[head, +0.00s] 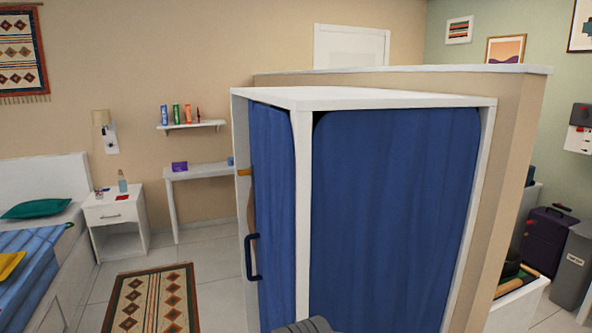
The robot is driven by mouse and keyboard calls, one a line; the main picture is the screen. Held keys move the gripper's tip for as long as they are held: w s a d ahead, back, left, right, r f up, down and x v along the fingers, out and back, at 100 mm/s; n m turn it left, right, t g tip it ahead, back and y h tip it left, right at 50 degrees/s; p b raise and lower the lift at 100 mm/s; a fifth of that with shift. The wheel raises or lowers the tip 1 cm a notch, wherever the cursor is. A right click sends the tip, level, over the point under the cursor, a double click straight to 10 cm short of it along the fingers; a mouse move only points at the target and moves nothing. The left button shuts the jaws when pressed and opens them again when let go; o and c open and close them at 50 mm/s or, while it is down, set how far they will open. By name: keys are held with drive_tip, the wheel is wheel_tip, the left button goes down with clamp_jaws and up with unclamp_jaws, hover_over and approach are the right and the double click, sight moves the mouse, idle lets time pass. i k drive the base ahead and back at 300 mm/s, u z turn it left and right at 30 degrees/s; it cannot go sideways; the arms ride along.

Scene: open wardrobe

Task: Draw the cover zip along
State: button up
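A wardrobe with a white frame (303,200) and a blue fabric cover (395,200) stands in the middle of the head view. Its narrower blue panel (273,180) faces left of the near corner post. A small orange piece (244,172) sits high on the left edge, and a dark blue looped handle (252,258) is lower on that edge. I cannot tell whether either is the zip's pull, and no zip teeth can be made out. A grey rounded part at the bottom edge looks like mine. My gripper does not show.
A beige partition (525,150) stands directly behind and right of the wardrobe. A bed (45,180), a white nightstand (117,215) and a patterned rug (152,300) lie to the left. Tiled floor is open between rug and wardrobe. Bins and a suitcase (548,240) stand far right.

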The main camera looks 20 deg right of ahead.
sight(242, 172)
drive_tip(key=z, duration=0.05)
drive_tip(key=k, duration=0.65)
drive_tip(key=u, duration=0.65)
drive_tip(key=i, duration=0.6)
drive_tip(key=u, duration=1)
drive_tip(key=i, duration=1.75)
drive_tip(key=z, duration=0.6)
